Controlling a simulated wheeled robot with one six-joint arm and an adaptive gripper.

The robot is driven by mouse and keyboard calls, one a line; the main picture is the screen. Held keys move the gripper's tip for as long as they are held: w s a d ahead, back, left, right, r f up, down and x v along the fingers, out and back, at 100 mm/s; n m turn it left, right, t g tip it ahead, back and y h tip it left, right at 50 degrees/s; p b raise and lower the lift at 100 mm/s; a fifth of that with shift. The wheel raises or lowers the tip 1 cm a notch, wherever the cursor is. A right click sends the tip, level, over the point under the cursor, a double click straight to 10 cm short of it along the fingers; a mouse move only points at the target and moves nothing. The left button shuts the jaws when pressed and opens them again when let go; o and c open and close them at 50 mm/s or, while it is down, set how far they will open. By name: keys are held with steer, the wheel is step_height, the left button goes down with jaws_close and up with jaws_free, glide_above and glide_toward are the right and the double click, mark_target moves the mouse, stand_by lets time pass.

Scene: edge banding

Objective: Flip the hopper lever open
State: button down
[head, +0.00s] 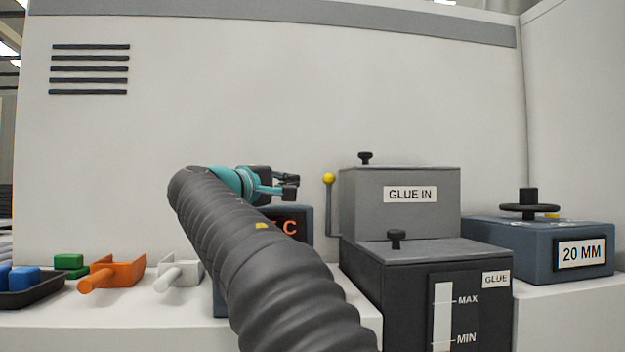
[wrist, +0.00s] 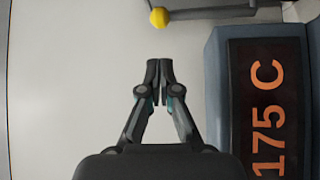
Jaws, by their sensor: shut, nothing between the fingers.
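The hopper lever (head: 329,205) is a thin upright rod with a yellow ball knob, standing at the left side of the grey GLUE IN hopper (head: 425,222) in the head view. In the wrist view the lever's yellow knob (wrist: 159,17) is at the top, beyond the fingertips, with its rod running to the right. My gripper (head: 293,187) is to the left of the knob, at about its height in the picture, and apart from it. In the wrist view my gripper (wrist: 159,80) has its fingertips together with nothing between them.
A temperature display (wrist: 267,105) reading 175 C is right of my fingers, partly behind my arm in the head view. A black glue tank (head: 390,300) stands before the hopper. A blue 20 MM box (head: 490,235) is at right; orange (head: 125,272) and white (head: 192,273) scoop-like pieces are at left.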

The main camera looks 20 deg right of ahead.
steer(key=p+x, duration=0.2)
steer(key=x, duration=0.8)
steer(key=shift+s+f+b, duration=0.1)
steer(key=shift+b, duration=0.35)
